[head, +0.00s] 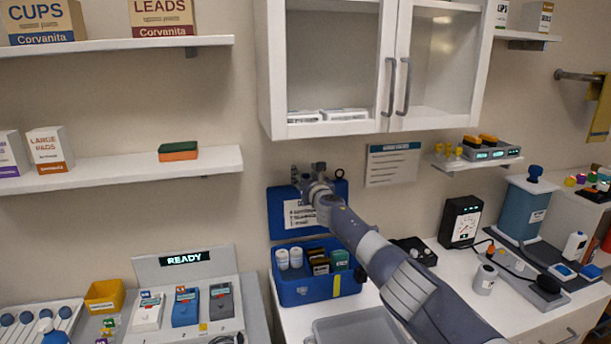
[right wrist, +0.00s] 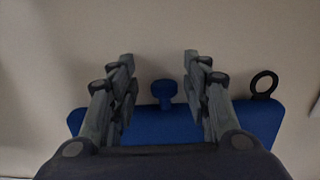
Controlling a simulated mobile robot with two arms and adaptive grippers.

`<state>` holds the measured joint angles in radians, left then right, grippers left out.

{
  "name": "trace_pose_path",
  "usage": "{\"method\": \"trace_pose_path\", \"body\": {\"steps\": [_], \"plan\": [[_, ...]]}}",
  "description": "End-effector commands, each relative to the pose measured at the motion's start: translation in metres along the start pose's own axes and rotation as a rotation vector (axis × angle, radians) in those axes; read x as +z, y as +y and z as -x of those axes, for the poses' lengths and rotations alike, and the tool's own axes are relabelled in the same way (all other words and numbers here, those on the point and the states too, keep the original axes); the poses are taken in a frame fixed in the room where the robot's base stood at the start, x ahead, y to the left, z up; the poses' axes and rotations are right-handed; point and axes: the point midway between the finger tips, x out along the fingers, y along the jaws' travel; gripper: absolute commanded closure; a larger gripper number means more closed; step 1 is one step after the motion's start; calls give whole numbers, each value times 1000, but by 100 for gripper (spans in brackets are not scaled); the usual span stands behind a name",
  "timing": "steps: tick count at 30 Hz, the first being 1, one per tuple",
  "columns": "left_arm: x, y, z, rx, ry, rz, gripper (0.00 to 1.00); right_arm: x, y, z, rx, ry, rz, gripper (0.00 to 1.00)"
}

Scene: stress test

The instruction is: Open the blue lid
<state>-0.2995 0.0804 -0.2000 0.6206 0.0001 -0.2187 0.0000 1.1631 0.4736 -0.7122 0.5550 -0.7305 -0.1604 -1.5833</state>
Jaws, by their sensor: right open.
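The blue lid (head: 277,214) stands raised, roughly upright, at the back of the open blue box (head: 303,293), close to the wall. It bears a white label. In the right wrist view the lid (right wrist: 165,128) lies across the lower part, with a small blue knob (right wrist: 163,90) at its edge. My right gripper (head: 308,168) is at the lid's top edge. In the right wrist view its open fingers (right wrist: 158,75) stand on either side of the knob, with a gap on each side. My left gripper is not in view.
A grey tray (head: 362,328) lies in front. The white wall cabinet (head: 330,128) hangs just above my right gripper. A black ring (right wrist: 263,85) stands at the lid's edge.

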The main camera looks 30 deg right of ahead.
Motion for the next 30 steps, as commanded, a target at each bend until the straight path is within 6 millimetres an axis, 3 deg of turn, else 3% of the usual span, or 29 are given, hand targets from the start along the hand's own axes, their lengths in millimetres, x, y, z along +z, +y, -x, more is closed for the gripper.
{"method": "trace_pose_path", "body": {"steps": [11,18,30], "plan": [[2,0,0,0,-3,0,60,8,-4,12,-4,-18,3,56],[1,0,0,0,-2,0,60,-2,1,32,4,3,3,56],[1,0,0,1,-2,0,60,-1,0,75,2,0,2,56]]}}
